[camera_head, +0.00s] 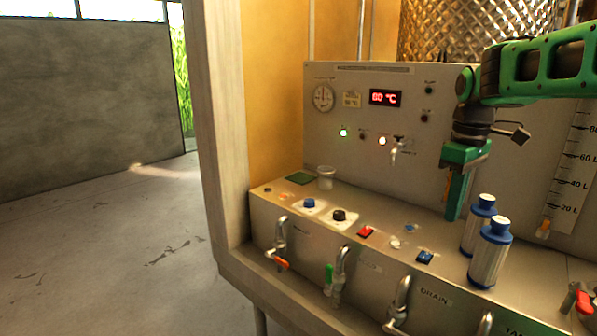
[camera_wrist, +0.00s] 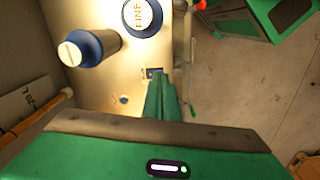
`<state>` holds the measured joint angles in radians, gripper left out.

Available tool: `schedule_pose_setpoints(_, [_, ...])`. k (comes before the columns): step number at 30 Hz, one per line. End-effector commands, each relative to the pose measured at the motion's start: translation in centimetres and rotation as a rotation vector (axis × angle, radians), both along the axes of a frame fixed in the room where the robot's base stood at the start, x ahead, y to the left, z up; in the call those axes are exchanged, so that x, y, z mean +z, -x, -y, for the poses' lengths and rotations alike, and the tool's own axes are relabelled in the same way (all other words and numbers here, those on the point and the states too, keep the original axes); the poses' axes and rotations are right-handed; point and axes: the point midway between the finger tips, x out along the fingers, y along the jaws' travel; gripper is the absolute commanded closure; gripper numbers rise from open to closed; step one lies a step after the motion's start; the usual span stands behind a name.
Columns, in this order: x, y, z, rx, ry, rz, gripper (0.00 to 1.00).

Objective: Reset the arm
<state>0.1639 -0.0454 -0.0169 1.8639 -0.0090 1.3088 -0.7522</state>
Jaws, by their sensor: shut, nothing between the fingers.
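My gripper (camera_head: 455,197) is green and hangs pointing down above the press trailer's console at the right in the head view. Its fingers are shut with nothing between them. In the wrist view the closed fingertips (camera_wrist: 156,80) appear close to a small dark blue switch (camera_wrist: 152,73); I cannot tell whether they touch it. My green arm comes in from the right edge of the head view. Two blue-and-silver canisters (camera_head: 489,252) stand on the console just right of the gripper, and they also show in the wrist view (camera_wrist: 90,48).
The console (camera_head: 300,195) carries a blue knob (camera_head: 309,203), a black knob (camera_head: 339,215), a red switch (camera_head: 366,232) and a white cup (camera_head: 325,177). Several taps line its front. The back panel has a red display (camera_head: 385,97) and a small tap (camera_head: 396,150). Open floor (camera_head: 110,240) lies left.

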Motion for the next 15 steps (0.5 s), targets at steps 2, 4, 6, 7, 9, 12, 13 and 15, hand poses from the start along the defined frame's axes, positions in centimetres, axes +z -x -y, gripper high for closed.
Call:
schedule_pose_setpoints(2, [-1.2, 3.7, 1.2, -0.151, 0.004, 0.000, 1.00])
schedule_pose_setpoints(4, [-2.6, 7.1, 2.2, -0.303, 0.005, 0.001, 1.00])
schedule_pose_setpoints(6, [-4.1, 10.5, 3.0, -0.455, 0.006, 0.001, 1.00])
schedule_pose_setpoints(7, [-4.9, 12.0, 3.2, -0.520, 0.006, -0.001, 1.00])
schedule_pose_setpoints(9, [-6.6, 15.5, 3.7, -0.668, 0.005, -0.001, 1.00])
schedule_pose_setpoints(12, [-9.1, 19.8, 4.0, -0.854, 0.002, -0.004, 1.00])
schedule_pose_setpoints(13, [-9.8, 20.9, 4.0, -0.902, 0.001, -0.004, 1.00])
schedule_pose_setpoints(15, [-11.2, 23.1, 4.0, -0.995, -0.002, -0.007, 1.00])
